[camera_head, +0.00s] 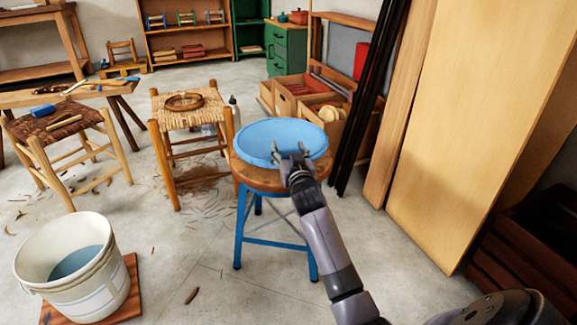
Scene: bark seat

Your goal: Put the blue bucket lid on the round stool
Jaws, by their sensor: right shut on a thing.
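The blue bucket lid (272,137) is a round, light-blue disc with a raised rim. It is over the round stool (262,180), which has a brown wooden seat and blue legs. From this view I cannot tell whether the lid touches the seat or is just above it. My right gripper (288,156) is shut on the lid's near right edge. My left gripper is not in view.
A white bucket (75,268) holding water stands on a brown board at the front left. Two stools with woven seats (190,118) stand left of the round stool. Tall boards (475,110) lean at the right. Wood shavings lie on the floor.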

